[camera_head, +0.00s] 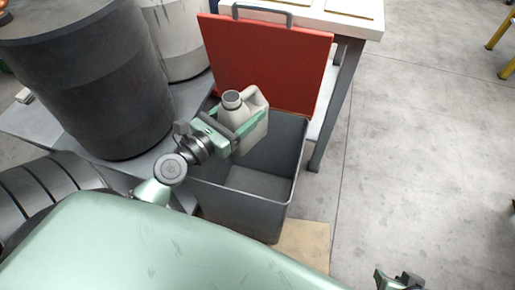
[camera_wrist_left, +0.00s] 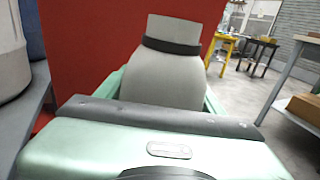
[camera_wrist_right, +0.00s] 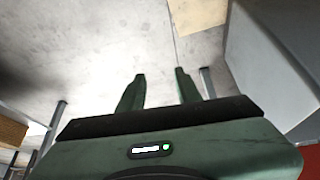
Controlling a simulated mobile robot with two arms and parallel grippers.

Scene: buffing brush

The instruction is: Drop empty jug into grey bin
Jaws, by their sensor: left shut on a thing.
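The jug (camera_head: 248,115) is pale grey-white with a dark cap and a side handle. My left gripper (camera_head: 236,127) is shut on the jug and holds it upright over the grey bin (camera_head: 273,210). In the left wrist view the jug (camera_wrist_left: 172,70) fills the space between the fingers. The bin is open, and the part of its floor that shows is bare. Its red lid (camera_head: 265,60) stands up at the back. My right gripper (camera_wrist_right: 160,90) has its fingers apart with nothing between them, beside the grey bin (camera_wrist_right: 262,70) in the right wrist view.
A large dark drum (camera_head: 85,85) and a light drum (camera_head: 182,40) stand left of the bin on a grey platform. A table (camera_head: 340,18) stands behind the lid.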

